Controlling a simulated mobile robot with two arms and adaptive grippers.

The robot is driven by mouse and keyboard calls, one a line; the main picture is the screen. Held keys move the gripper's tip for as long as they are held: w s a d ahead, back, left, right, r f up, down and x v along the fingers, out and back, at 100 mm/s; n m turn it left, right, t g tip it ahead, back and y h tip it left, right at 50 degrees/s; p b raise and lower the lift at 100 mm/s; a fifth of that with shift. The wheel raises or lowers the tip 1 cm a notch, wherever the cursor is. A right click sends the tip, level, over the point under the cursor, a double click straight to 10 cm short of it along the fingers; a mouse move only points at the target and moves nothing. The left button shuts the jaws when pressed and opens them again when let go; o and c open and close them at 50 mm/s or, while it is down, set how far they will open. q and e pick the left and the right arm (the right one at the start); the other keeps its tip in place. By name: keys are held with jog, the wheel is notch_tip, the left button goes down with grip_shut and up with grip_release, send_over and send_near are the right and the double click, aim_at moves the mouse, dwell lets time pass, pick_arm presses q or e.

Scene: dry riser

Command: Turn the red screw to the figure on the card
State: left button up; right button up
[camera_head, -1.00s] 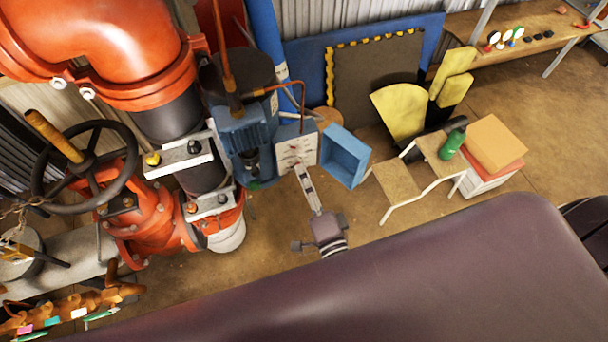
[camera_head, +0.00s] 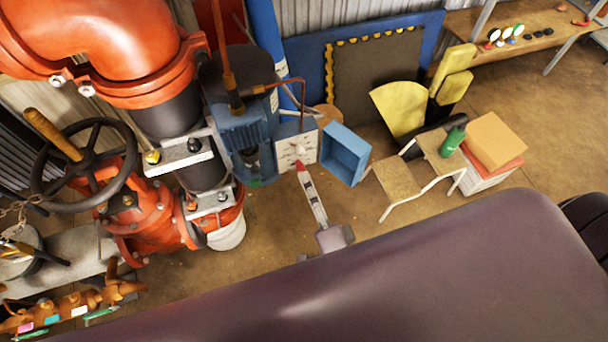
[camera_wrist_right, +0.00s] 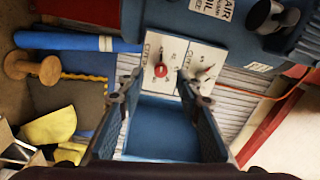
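The pale control panel (camera_head: 291,150) sits in a blue box on the blue machine. In the right wrist view it shows two marked dial plates side by side. The red screw (camera_wrist_right: 161,70) is on the left plate; a grey metal screw (camera_wrist_right: 204,72) is on the right plate. The red screw also shows in the head view (camera_head: 301,166), at the tip of my right gripper (camera_head: 306,181). In the right wrist view my right gripper (camera_wrist_right: 160,82) is open, one finger each side of the red screw, seemingly not closed on it. I cannot read the figures or identify the card. My left gripper is not in view.
The blue door (camera_head: 343,153) of the box hangs open right of the panel. Red pipework and a handwheel (camera_head: 125,155) fill the left. Floor between is clear.

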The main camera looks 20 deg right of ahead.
jog(key=s, duration=0.8)
jog(key=shift+s+d, duration=0.15)
jog(key=shift+s, duration=0.05)
jog(key=shift+f, duration=0.1)
